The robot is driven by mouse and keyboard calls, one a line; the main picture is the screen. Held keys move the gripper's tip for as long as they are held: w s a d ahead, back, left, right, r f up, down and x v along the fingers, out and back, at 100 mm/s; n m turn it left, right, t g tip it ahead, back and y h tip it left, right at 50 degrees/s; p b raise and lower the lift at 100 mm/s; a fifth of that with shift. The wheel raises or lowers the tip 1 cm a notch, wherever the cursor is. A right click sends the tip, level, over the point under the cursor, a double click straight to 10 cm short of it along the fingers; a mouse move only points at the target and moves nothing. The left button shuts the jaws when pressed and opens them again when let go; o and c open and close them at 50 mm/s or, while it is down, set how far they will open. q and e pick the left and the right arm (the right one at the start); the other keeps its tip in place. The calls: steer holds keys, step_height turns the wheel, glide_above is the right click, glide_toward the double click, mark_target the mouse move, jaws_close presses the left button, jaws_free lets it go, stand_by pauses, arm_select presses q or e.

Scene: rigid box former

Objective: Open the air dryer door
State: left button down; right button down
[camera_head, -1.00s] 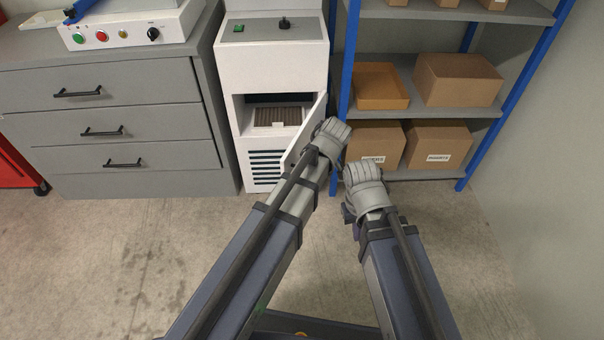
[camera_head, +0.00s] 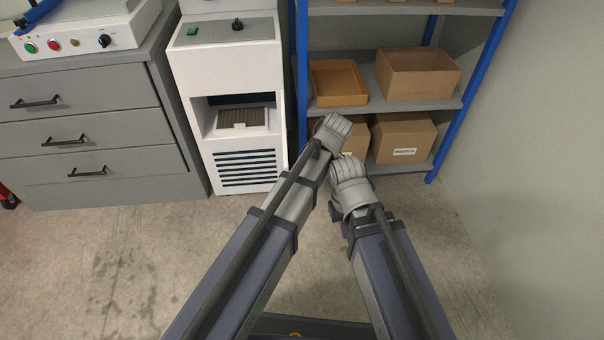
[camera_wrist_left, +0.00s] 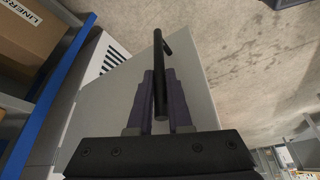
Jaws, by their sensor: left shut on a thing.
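The air dryer (camera_head: 228,63) is a white cabinet with an open front compartment above a vent grille. A brown, ribbed block (camera_head: 243,116) shows inside the compartment. In the left wrist view the dryer door (camera_wrist_left: 195,82) is a flat pale panel standing swung out from the cabinet. A black bar handle (camera_wrist_left: 158,60) is on it. My left gripper (camera_wrist_left: 160,82) has its purple fingers closed on either side of this handle. In the head view the left wrist (camera_head: 331,132) hides its fingers. My right wrist (camera_head: 349,183) is just right of it; its fingers are hidden.
A shelf rack with blue posts (camera_head: 302,60) holds cardboard boxes (camera_head: 417,73) close behind my grippers. A grey drawer unit (camera_head: 85,135) stands left of the dryer. A wall (camera_head: 530,140) bounds the right. The floor at left front is clear.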

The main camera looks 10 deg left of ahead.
arm_select(q)
steer(key=c, duration=0.8)
jaws_free()
steer(key=shift+c, duration=0.2)
